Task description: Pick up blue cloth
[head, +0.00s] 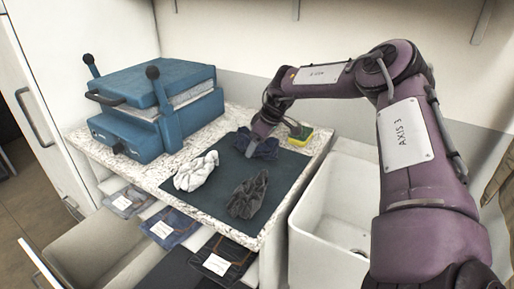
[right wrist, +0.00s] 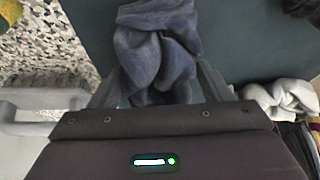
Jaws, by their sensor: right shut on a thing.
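The blue cloth (head: 266,149) lies crumpled at the back of the dark mat (head: 222,167), partly hidden by my right gripper. My right gripper (head: 254,143) reaches down onto it from above. In the right wrist view the blue cloth (right wrist: 157,50) sits between the two fingers of my right gripper (right wrist: 158,85), which is shut on it. The cloth seems to rest on the mat; I cannot tell whether any of it is lifted. My left gripper is not in view.
A white cloth (head: 197,171) and a dark grey cloth (head: 248,194) lie on the mat. A yellow-green sponge (head: 300,136) is behind it. A blue press (head: 155,105) stands left, a white sink (head: 335,205) right.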

